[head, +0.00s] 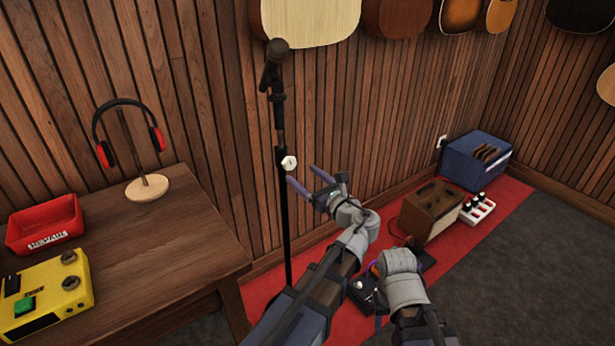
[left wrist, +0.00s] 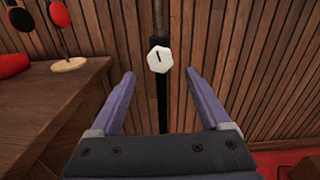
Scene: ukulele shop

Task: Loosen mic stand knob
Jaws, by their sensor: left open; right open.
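The black mic stand (head: 284,215) stands upright against the wood wall, with a microphone (head: 275,60) at its top. Its white knob (head: 289,163) has a dark line mark. In the left wrist view the knob (left wrist: 160,57) shows a several-sided face, its mark tilted slightly from upright. My left gripper (head: 302,174) is open, with its purple fingers pointing at the knob. In the left wrist view the knob lies ahead of the gap between the fingertips (left wrist: 160,74), touching neither. My right gripper (head: 376,269) is low over the red carpet, mostly hidden by its own wrist.
A wooden table (head: 165,240) at left holds a headphone stand (head: 147,188), a red tray (head: 45,224) and a yellow pedal (head: 47,293). A brown amp (head: 430,210), a blue case (head: 475,160) and a white pedal (head: 477,208) sit on the red carpet (head: 510,195) at right.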

